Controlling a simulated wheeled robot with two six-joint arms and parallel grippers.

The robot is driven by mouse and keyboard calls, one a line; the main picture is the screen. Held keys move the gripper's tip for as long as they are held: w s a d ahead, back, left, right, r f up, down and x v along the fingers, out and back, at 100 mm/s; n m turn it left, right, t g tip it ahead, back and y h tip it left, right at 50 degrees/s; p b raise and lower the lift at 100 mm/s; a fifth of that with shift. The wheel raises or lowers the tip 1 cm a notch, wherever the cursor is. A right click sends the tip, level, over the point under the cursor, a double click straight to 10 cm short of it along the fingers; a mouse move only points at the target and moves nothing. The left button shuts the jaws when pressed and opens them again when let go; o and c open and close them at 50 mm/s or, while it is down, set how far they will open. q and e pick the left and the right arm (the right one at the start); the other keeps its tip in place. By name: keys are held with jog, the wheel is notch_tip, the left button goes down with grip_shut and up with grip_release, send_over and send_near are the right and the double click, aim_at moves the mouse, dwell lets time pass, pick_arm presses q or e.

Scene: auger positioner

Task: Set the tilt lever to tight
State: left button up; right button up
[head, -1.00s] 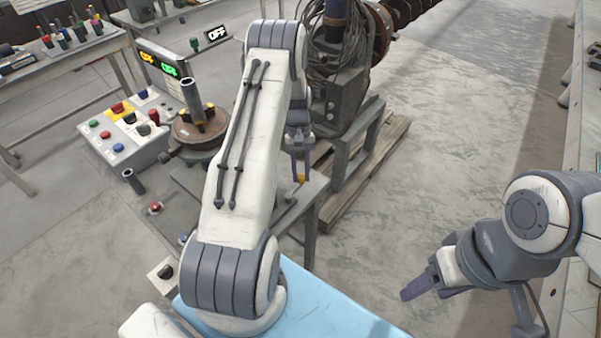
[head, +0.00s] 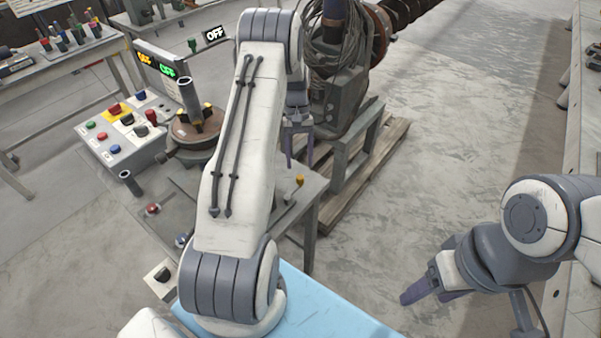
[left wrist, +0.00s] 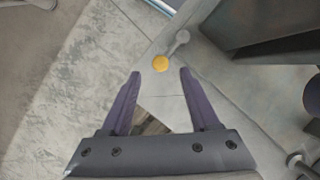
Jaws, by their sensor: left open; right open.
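I take the short lever with the yellow-orange knob (head: 299,180) at the right corner of the grey work table to be the tilt lever. In the left wrist view its round knob (left wrist: 160,63) sits ahead of the fingertips, with a grey rod running up and right to its pivot. My left gripper (head: 298,163) is open and empty, with its fingers above the knob and apart from it. It also shows in the left wrist view (left wrist: 160,78). My right gripper (head: 408,297) is open and empty over the floor at the lower right, away from the table.
My left arm hides part of the table. Dark machinery (head: 345,100) stands on a pallet (head: 375,165) behind the lever. The floor to the right is clear.

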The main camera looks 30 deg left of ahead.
pick_arm(q)
jog(key=b+v, duration=0.1)
jog(key=v, duration=0.4)
jog(key=shift+w+r, duration=0.15)
jog(key=shift+r, duration=0.1)
jog(key=s+d+r+m+y, duration=0.1)
jog(key=s+d+r+m, duration=0.15)
jog(key=d, duration=0.45)
jog(key=s+d+r+m+t, duration=0.15)
jog(key=d+r, duration=0.25)
jog(key=d, duration=0.4)
jog(key=s+d+r+m+y, duration=0.1)
jog(key=s+d+r+m, duration=0.2)
jog(key=d, duration=0.4)
jog(key=s+d+r+m+t, duration=0.1)
jog(key=s+d+m, duration=0.3)
jog(key=s, duration=0.6)
jog(key=s+d+r+m+t, duration=0.1)
jog(key=s+d+m, duration=0.3)
jog(key=s, duration=0.6)
jog(key=shift+s+d, duration=0.25)
jog(key=shift+d, duration=0.5)
